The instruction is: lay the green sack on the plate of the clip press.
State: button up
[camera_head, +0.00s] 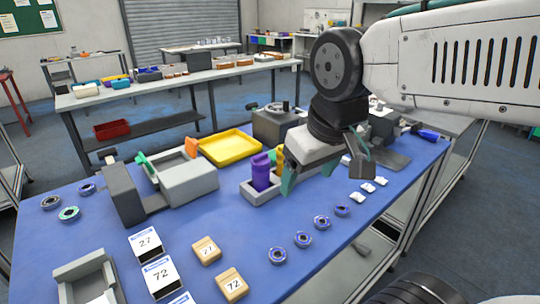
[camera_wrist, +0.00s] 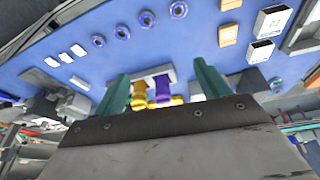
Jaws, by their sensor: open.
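My gripper (camera_head: 318,170) is open and empty above the blue table, just right of a small grey rack (camera_head: 262,193). Its two teal fingers stand wide apart in the wrist view (camera_wrist: 162,82). A purple sack-like item (camera_head: 261,172) and a yellow one (camera_head: 280,160) stand upright in the rack. In the wrist view, the purple one (camera_wrist: 162,86) and the yellow one (camera_wrist: 139,92) show between the fingers. I cannot make out a green sack; my fingers and wrist hide part of the rack. A grey flat plate (camera_head: 392,160) at the right back, partly behind my gripper, may belong to the clip press.
A yellow tray (camera_head: 229,147) and grey machines (camera_head: 188,183) stand left of the rack. Blue surface between rack and boxes is clear.

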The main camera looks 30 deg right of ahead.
jog(key=w+d+r+n+h, duration=0.15)
jog(key=w+n, duration=0.25)
jog(key=w, duration=0.5)
jog(key=n+g+h, duration=0.3)
jog(key=n, duration=1.2)
send_over(274, 153)
jog(key=a, duration=0.4)
jog(key=f, duration=1.4)
jog(key=shift+d+f, duration=0.25)
jog(key=shift+f, duration=0.15)
jog(key=x, duration=0.6)
jog(key=shift+s+d+r, duration=0.2)
jog(key=shift+s+d, duration=0.05)
jog(key=shift+d, duration=0.05)
jog(key=c, duration=1.2)
jog(key=shift+c, duration=0.3)
jog(key=shift+r, duration=0.15)
